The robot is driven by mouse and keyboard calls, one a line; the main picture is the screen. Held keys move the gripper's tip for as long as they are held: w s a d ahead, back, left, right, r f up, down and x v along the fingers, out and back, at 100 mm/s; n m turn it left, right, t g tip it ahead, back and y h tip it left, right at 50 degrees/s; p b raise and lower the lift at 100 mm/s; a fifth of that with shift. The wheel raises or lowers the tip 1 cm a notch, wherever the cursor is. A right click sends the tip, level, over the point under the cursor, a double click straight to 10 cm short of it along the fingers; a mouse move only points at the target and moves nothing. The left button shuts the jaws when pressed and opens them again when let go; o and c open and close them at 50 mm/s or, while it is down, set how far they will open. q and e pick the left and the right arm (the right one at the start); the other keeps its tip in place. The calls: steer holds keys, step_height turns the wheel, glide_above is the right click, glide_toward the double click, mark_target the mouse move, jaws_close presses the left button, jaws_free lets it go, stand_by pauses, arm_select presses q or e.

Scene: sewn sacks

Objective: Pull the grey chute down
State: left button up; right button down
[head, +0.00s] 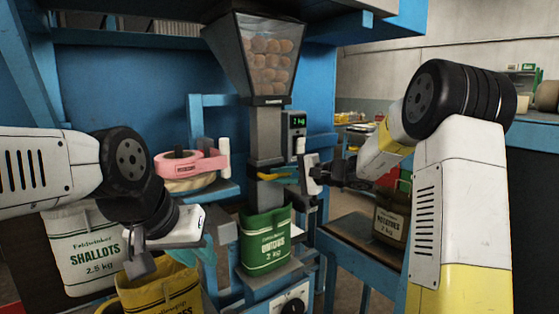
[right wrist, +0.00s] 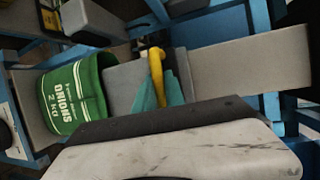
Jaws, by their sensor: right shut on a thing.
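The grey chute (head: 266,142) hangs under the clear hopper. Its lower grey sleeve (head: 266,194) ends at the mouth of a green onions sack (head: 266,242), which stands upright. The wrist view shows the sleeve (right wrist: 124,82) beside the sack (right wrist: 76,97) and the upper chute (right wrist: 250,65) to the right. A yellow handle (right wrist: 157,66) with a teal part crosses the chute. My right gripper (head: 312,172) is at the chute's right side, shut on the handle; its pad hides the contact. My left gripper (head: 165,250) is over the yellow sack, away from the chute; its jaw gap is unclear.
The hopper (head: 266,60) holds several onions. A scale display (head: 298,122) stands right of the chute. A pink tape roll (head: 190,165) sits on a shelf at left. A shallots sack (head: 85,250) and yellow sack (head: 165,290) stand at left, a potatoes sack (head: 390,215) at right.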

steer(key=shift+f, duration=0.5)
steer(key=shift+d+f, duration=0.1)
steer(key=c, duration=1.4)
jaws_free()
steer(key=v, duration=0.7)
steer(key=shift+s+d+r, duration=0.2)
steer(key=shift+d, duration=0.1)
